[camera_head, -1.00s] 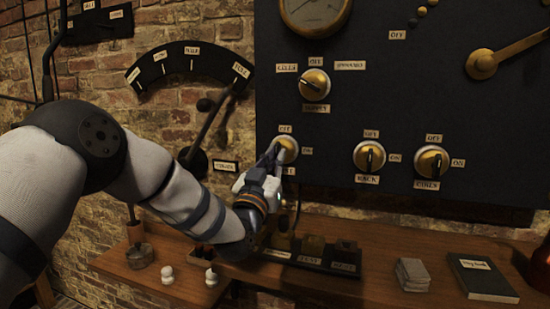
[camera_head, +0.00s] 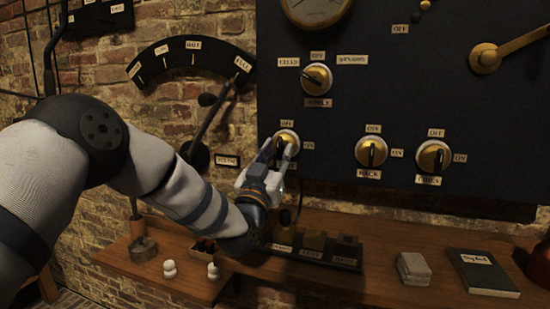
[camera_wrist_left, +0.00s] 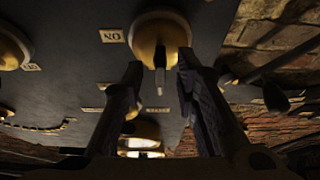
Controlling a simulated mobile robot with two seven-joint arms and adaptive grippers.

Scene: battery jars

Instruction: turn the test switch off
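The test switch (camera_head: 287,137) is a brass knob on a pale round base, low at the left of the dark panel. OFF is above it and ON to its right; the label below is mostly hidden. My left gripper (camera_head: 281,148) is at this knob, its fingers covering its lower part. In the left wrist view the knob (camera_wrist_left: 160,27) lies ahead, its dark, white-marked handle between the fingertips (camera_wrist_left: 160,68). The fingers are apart, with gaps on both sides of the handle. The handle appears to point away from the ON label, toward the OFF side. My right gripper is not in view.
Two similar knobs, rack (camera_head: 371,152) and another (camera_head: 433,157), are to the right. A lever (camera_head: 211,120) with a curved scale is left on the brick wall.

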